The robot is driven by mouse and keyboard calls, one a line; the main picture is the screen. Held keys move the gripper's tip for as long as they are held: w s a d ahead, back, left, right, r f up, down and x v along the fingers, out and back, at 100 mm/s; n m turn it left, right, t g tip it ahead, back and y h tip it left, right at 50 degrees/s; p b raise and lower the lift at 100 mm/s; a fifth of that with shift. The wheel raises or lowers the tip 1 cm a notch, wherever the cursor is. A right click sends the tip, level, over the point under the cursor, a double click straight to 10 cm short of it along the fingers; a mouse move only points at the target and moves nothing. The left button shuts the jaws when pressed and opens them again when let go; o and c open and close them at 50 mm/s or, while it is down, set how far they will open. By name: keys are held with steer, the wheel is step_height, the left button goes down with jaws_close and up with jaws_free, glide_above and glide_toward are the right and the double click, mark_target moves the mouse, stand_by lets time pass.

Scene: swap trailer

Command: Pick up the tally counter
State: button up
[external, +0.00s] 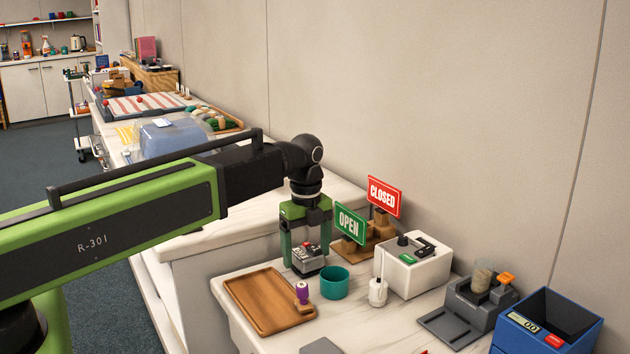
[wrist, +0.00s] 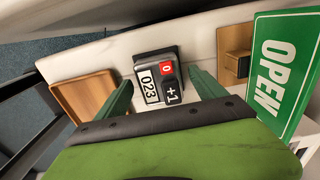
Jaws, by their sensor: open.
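The tally counter (external: 307,258) is a small dark block with a silvery top, standing on the pale counter at the back left. In the wrist view the tally counter (wrist: 149,84) shows a white "023" display, a red "0" button and a dark "+1" button. My gripper (external: 306,256) points down over it, open, with its green fingers on either side. In the wrist view my gripper (wrist: 160,80) has one finger left and one right of the counter, with a visible gap on each side.
A wooden tray (external: 253,295) with a purple-handled stamp (external: 302,292) lies to the left. A teal cup (external: 334,282) stands close by at front right. The green OPEN sign (external: 350,223) on a wooden stand is close behind right. A white box (external: 413,272) stands farther right.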

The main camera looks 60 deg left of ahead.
mark_target(307, 252)
jaws_close()
stand_by(0.3)
steer(key=shift+r+p, duration=0.5)
steer(key=shift+r, duration=0.05)
step_height(307, 252, up, 4)
steer(key=p, duration=0.3)
steer(key=shift+f+p, duration=0.15)
steer(key=shift+p, duration=0.25)
steer(key=s+d+r+p, duration=0.3)
steer(key=d+r+p, duration=0.3)
steer(key=d, duration=0.5)
steer(key=shift+d, duration=0.15)
